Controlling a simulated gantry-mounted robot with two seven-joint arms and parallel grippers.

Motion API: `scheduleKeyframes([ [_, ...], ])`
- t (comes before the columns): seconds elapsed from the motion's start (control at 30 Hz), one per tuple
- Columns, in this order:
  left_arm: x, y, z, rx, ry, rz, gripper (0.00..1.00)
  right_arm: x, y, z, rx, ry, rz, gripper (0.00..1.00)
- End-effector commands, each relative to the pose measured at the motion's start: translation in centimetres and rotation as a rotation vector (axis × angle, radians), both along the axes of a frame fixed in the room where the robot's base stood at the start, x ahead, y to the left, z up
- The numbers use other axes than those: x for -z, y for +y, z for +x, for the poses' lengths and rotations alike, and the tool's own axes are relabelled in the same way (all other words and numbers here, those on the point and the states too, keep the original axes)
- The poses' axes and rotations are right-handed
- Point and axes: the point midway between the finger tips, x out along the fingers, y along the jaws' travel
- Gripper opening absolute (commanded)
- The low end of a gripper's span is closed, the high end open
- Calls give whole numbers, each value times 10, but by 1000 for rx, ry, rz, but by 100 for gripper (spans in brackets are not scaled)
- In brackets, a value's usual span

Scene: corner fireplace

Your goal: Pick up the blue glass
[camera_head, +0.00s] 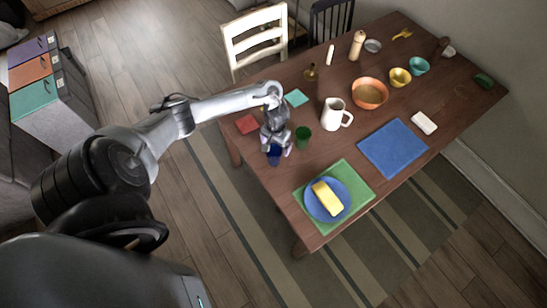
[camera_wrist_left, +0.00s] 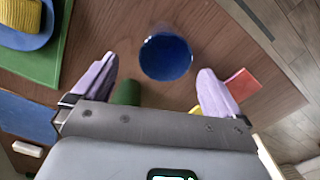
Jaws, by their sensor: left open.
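The blue glass (camera_head: 273,158) stands near the table's front left edge, partly hidden by my left gripper (camera_head: 277,146). In the left wrist view the blue glass (camera_wrist_left: 166,57) lies ahead of the gap between the two purple fingers of my left gripper (camera_wrist_left: 157,78). The fingers are spread wide with nothing between their tips. I cannot tell the exact height gap to the glass. My right gripper is in neither view.
A green glass (camera_head: 303,138) stands just right of my left gripper, with a white pitcher (camera_head: 333,113) behind it. A blue plate (camera_head: 316,206) with a yellow item rests on a green mat (camera_head: 361,185). A red square (camera_head: 247,124) lies to the left.

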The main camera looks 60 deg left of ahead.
Motion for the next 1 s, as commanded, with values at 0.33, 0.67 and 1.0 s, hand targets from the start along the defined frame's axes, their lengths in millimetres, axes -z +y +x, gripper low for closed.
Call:
scheduleKeyframes([
  [0.33,28,0,-1,0,1,0,100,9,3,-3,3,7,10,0],
  [0.67,67,6,-4,-1,1,-2,100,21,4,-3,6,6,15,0],
  [1.0,77,7,-3,1,-1,0,100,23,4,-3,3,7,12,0],
])
